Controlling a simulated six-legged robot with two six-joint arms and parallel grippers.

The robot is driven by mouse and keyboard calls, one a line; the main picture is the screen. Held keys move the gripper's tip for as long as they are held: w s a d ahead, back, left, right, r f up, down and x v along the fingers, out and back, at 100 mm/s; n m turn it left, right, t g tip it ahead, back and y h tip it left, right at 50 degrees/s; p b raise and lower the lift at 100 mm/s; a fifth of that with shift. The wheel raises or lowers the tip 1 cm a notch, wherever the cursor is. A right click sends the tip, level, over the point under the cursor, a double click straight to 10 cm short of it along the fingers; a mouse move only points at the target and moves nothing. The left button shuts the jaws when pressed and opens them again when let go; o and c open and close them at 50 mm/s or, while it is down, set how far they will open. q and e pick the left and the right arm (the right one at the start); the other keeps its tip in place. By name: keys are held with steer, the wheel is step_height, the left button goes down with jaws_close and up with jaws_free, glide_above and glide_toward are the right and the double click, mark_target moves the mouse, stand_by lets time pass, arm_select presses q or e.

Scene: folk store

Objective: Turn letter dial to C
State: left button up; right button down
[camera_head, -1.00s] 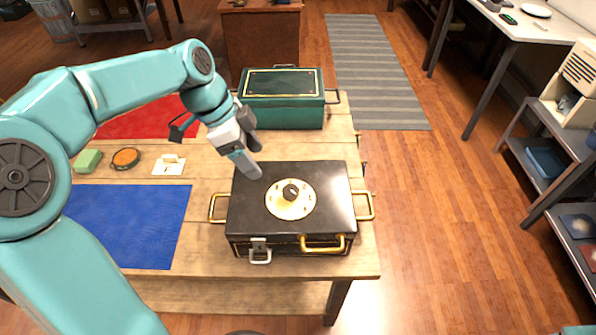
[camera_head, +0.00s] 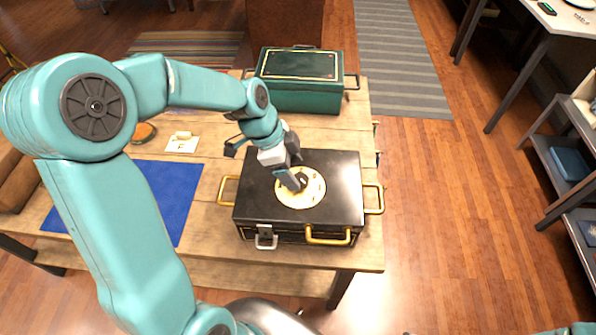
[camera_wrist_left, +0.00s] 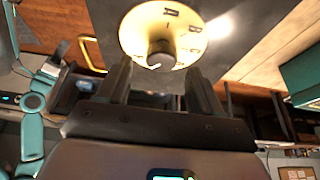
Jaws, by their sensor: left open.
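The letter dial (camera_head: 312,194) is a round cream-gold plate with a dark knob (camera_head: 301,180) at its middle, set on the lid of a black case (camera_head: 342,190) with gold handles. In the left wrist view the dial plate (camera_wrist_left: 185,30) shows letters, A and B among them, and the dark knob (camera_wrist_left: 161,54) stands just beyond the fingers. My left gripper (camera_head: 296,185) is over the dial, its fingertips close to the knob. In the left wrist view its two fingers (camera_wrist_left: 160,80) are apart, with nothing clearly between them. Whether they touch the knob I cannot tell.
A green box (camera_head: 300,85) stands behind the black case. A blue mat (camera_head: 165,195), a small white card (camera_head: 182,142) and a round orange-topped item (camera_head: 143,132) lie left on the wooden table. Grey shelves stand at the right.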

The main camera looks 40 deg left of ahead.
mark_target(299, 178)
arm_select(q)
steer(key=shift+x, duration=1.6)
steer(key=shift+w, duration=0.1)
steer(key=c, duration=1)
steer(key=shift+c, duration=0.2)
